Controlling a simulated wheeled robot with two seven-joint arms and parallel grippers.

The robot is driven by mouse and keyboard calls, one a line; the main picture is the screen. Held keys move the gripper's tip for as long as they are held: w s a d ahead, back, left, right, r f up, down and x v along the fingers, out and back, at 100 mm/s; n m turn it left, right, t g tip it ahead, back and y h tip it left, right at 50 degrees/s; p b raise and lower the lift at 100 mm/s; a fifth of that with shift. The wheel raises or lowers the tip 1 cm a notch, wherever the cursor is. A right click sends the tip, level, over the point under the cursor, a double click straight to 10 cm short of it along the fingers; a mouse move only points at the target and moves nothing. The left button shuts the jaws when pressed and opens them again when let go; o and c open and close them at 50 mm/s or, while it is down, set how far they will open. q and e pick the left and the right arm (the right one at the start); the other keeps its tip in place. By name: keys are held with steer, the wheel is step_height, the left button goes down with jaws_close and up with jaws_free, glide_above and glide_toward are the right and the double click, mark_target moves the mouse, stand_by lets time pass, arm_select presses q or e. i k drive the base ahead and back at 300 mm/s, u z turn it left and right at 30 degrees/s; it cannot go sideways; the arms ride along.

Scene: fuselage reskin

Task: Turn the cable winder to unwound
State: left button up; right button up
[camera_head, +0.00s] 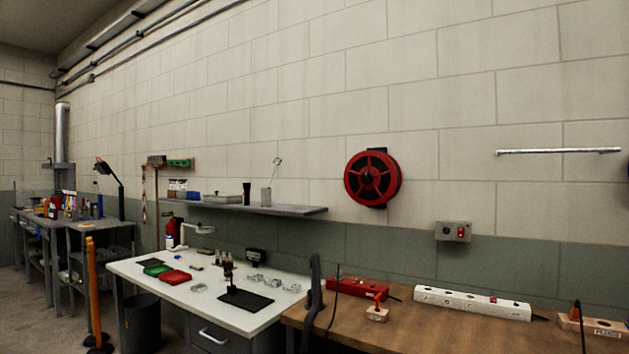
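A red round cable winder (373,178) with a spoked face and dark hub hangs on the block wall, right of the shelf and above the benches. No cable is seen hanging from it. Neither of my grippers shows in the head view, so their state and distance from the winder are hidden.
A wooden bench (420,325) at the front right holds a white power strip (471,303) and a red strip (357,287). A white table (137,277) with small parts stands left of it. A wall shelf (262,208) is left of the winder. A switch box (453,231) is lower right.

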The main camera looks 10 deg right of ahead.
mark_target(367, 178)
steer(key=u, duration=0.1)
steer(key=i, duration=0.9)
steer(key=z, duration=0.9)
steer(key=i, duration=0.55)
steer(key=z, duration=0.65)
